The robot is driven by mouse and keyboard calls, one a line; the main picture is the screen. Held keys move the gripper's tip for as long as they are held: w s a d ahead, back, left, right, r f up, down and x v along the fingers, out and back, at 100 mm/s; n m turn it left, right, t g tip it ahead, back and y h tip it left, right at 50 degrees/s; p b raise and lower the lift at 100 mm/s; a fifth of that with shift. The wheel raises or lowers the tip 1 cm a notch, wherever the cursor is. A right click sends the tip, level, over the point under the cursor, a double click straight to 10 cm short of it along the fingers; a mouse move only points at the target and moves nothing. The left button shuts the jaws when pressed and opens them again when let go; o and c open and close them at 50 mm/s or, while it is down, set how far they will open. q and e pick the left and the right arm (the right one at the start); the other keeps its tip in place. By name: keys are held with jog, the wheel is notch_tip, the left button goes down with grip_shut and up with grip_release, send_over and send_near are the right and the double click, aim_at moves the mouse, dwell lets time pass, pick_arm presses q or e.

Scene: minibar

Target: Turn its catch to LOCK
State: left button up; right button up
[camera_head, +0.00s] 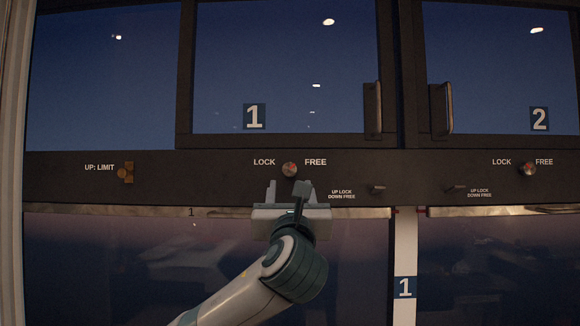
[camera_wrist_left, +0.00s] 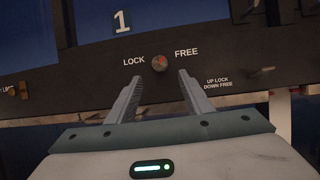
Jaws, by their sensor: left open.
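The catch is a round metal knob with a reddish mark (camera_head: 289,169), set on the dark rail between the words LOCK and FREE, below the window marked 1. In the left wrist view the knob (camera_wrist_left: 160,63) shows between and beyond my fingertips, its red mark toward the FREE side. My left gripper (camera_head: 291,185) is open and empty, just below the knob in the head view. It also shows in the left wrist view (camera_wrist_left: 157,78), its fingers on either side of the knob's line. Contact with the knob cannot be seen. My right gripper is not in view.
A second knob (camera_head: 529,169) sits at right under window 2. Small levers (camera_head: 377,189) and (camera_head: 455,188) and a brass limit piece (camera_head: 126,172) stick out from the rail. Vertical door handles (camera_head: 373,108) and (camera_head: 443,108) stand above. Metal edges run below the rail.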

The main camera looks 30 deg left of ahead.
aim_at(290, 173)
pick_arm(q)
jog(key=p+x, duration=0.3)
jog(key=x, duration=0.4)
jog(key=shift+s+r, duration=0.1)
jog(key=shift+w+a+r, duration=0.15)
jog(key=shift+w+a, duration=0.2)
jog(key=shift+w, duration=0.2)
jog(key=c, duration=1)
